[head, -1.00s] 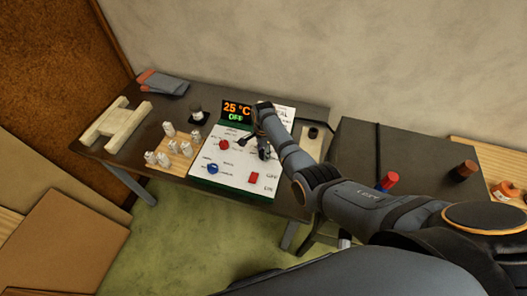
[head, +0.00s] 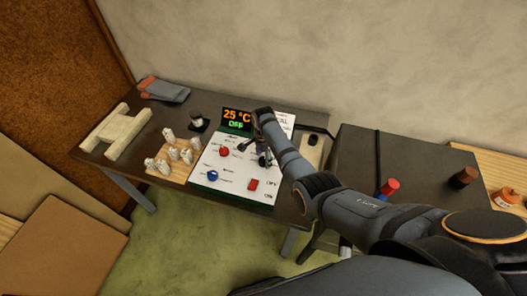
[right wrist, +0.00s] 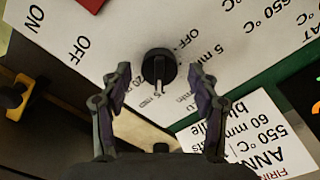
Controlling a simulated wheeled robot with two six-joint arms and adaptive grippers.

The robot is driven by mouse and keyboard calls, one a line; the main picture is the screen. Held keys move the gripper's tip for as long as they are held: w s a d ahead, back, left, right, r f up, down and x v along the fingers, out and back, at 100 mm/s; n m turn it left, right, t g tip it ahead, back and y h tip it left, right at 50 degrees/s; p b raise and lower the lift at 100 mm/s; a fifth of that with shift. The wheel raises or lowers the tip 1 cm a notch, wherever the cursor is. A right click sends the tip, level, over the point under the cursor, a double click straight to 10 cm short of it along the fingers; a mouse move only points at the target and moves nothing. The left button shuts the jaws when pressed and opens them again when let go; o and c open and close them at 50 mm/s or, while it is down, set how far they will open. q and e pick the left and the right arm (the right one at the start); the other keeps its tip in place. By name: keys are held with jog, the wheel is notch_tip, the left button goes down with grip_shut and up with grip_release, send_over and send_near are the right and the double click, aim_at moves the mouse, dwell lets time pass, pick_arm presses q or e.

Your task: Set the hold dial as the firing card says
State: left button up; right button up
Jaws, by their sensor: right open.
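The black hold dial (right wrist: 159,68) stands on the white control panel (head: 233,180). A pale mark on the dial points down in the right wrist view, towards partly hidden minute lettering. My right gripper (head: 254,154) is over the panel; in the right wrist view its open fingers (right wrist: 160,76) are on either side of the dial, with gaps showing. The firing card (right wrist: 245,135) lies beside the panel and shows "550 °C" and a line starting with "60"; the rest is partly cut off. It also shows in the head view (head: 284,121). My left gripper is not in view.
The panel carries a red knob (head: 224,151), a blue knob (head: 213,175) and a red switch (head: 253,184). A display (head: 237,118) reads 25 °C, OFF. Several pale pieces stand on a wooden board (head: 162,172) to the left.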

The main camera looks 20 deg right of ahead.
aim_at(264, 159)
notch_tip(264, 159, up, 11)
jog(key=shift+r, duration=0.15)
dwell(0.5)
